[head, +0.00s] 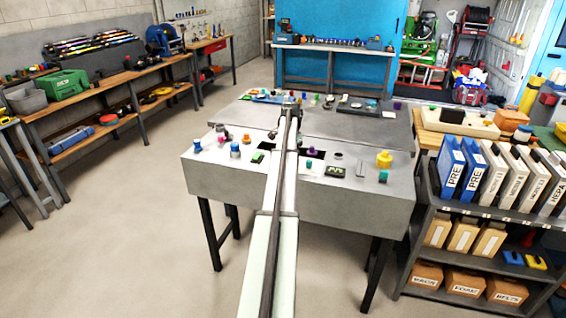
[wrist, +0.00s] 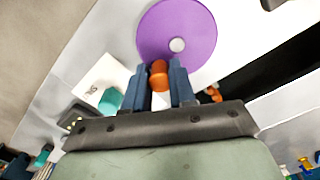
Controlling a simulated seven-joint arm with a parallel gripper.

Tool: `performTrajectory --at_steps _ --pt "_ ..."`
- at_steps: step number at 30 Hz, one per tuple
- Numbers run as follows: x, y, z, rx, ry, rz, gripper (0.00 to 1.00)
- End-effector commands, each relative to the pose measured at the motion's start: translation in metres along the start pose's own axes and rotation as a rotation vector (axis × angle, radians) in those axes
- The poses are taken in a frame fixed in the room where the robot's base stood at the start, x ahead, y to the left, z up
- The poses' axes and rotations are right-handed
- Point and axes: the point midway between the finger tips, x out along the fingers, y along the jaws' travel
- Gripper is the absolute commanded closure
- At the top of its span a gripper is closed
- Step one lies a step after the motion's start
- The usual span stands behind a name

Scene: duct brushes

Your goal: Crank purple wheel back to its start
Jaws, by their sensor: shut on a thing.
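The purple wheel (wrist: 178,30) shows in the wrist view as a flat disc with a pale round hub (wrist: 177,45) near its middle. An orange knob (wrist: 159,76) stands at the wheel's near edge. My gripper (wrist: 160,70) has its two blue-grey fingers on either side of this knob and is shut on it. In the head view my gripper (head: 290,99) is over the grey workbench, small and seen along my arm. I cannot make out the wheel there; my arm covers that part of the bench.
The grey bench (head: 225,180) carries several small coloured parts, among them a yellow knob (head: 384,159) at the right and blue ones (head: 197,146) at the left. In the wrist view a white plate (wrist: 98,79) and a teal block (wrist: 110,101) lie left of my fingers.

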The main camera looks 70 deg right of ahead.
Motion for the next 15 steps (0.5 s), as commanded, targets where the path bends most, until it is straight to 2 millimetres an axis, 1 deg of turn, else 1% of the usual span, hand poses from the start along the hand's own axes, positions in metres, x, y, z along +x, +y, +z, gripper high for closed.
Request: performTrajectory --at_steps 10,15 --pt "-0.0002 0.0014 0.0022 -0.001 -0.001 -0.001 0.92" --pt "-0.0002 0.0055 0.0094 -0.001 -0.001 -0.001 0.92"
